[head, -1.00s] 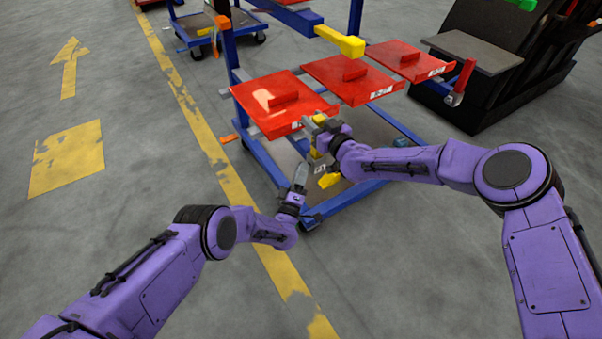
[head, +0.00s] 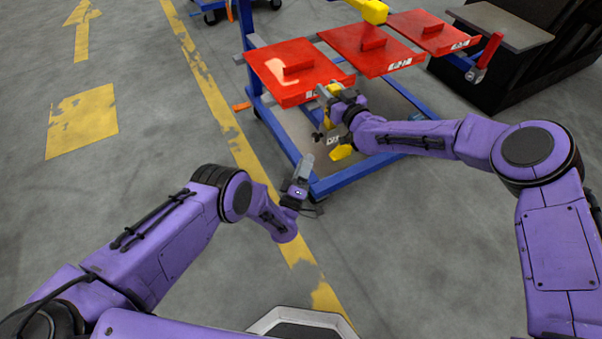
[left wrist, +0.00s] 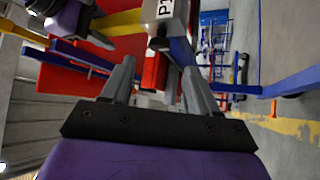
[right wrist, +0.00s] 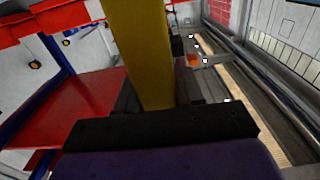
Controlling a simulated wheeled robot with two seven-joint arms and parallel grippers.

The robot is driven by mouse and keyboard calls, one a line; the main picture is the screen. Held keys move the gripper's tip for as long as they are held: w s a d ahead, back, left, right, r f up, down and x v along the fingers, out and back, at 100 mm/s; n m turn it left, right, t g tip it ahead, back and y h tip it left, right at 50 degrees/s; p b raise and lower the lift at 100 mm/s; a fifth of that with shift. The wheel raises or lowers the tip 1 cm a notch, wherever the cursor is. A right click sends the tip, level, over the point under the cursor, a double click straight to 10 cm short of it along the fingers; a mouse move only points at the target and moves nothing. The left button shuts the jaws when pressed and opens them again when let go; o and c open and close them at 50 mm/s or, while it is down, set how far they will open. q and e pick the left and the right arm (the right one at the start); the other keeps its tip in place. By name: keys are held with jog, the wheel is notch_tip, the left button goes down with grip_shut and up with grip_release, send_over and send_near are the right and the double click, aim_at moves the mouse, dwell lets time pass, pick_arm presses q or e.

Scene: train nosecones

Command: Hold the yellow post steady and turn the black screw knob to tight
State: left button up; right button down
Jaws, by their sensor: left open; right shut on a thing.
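The yellow post (right wrist: 138,50) runs upright through the right wrist view. My right gripper (head: 330,92) is shut on it, close to the front edge of the nearest red tray. A grey block with a "P1" label (head: 333,140) sits below that gripper, with a yellow end (head: 341,152) beneath it. The small black screw knob (head: 317,137) shows at the block's left side. My left gripper (head: 304,166) is open and empty, below and apart from the knob.
Three red trays (head: 290,62) stand in a row on a blue frame (head: 350,180). A red-handled lever (head: 490,52) is at the right, before a black rack (head: 515,75). The grey floor at the left is clear, with yellow markings.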

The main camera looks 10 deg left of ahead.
pick_arm(q)
jog(key=v, duration=0.4)
jog(key=shift+s+a+f, duration=0.1)
jog(key=shift+s+f, duration=0.05)
jog(key=shift+s, duration=0.15)
pick_arm(e)
jog(key=c, duration=0.6)
grip_release()
jog(key=shift+c, duration=0.2)
